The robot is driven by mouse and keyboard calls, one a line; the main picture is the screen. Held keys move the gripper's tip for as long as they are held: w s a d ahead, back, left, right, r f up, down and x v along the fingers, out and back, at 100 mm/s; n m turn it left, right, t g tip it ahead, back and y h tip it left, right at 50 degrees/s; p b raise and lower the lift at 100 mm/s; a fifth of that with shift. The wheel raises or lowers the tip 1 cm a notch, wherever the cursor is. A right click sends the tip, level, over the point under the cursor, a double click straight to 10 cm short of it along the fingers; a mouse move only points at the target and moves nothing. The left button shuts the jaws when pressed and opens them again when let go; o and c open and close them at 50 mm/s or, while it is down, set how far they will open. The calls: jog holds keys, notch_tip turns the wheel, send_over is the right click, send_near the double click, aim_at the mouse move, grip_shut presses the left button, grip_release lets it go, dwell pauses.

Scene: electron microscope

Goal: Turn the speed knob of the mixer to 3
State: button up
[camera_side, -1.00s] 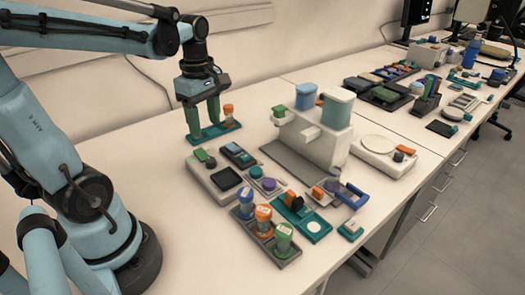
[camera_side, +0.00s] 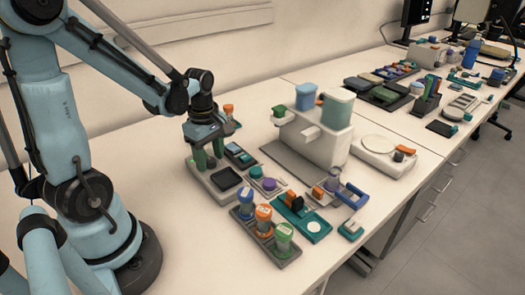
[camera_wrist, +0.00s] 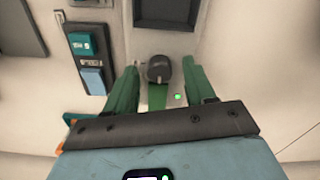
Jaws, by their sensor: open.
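The mixer (camera_side: 221,194) is a light grey box with a dark square plate (camera_side: 226,179) on top; the plate also shows at the top of the wrist view (camera_wrist: 168,12). Its dark speed knob (camera_wrist: 159,69) sits between my gripper's green fingers in the wrist view, with a green strip (camera_wrist: 157,97) and a small green light (camera_wrist: 178,97) close by. My gripper (camera_side: 208,167) points down over the mixer's back end, fingers open on either side of the knob. I cannot tell whether they touch it. The knob is hidden in the side view, and no scale marks are readable.
A dark device with teal and blue keys (camera_side: 240,155) stands close beside the mixer. A rack of capped vials (camera_side: 267,238) is in front, and a small tray with teal and purple knobs (camera_side: 264,185) is at right. A large white machine (camera_side: 318,135) stands behind these.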

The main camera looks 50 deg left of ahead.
jog(key=shift+f, duration=0.1)
grip_shut()
dwell(0.3)
jog(key=shift+m, duration=0.3)
jog(key=m, duration=0.3)
jog(key=shift+m, duration=2)
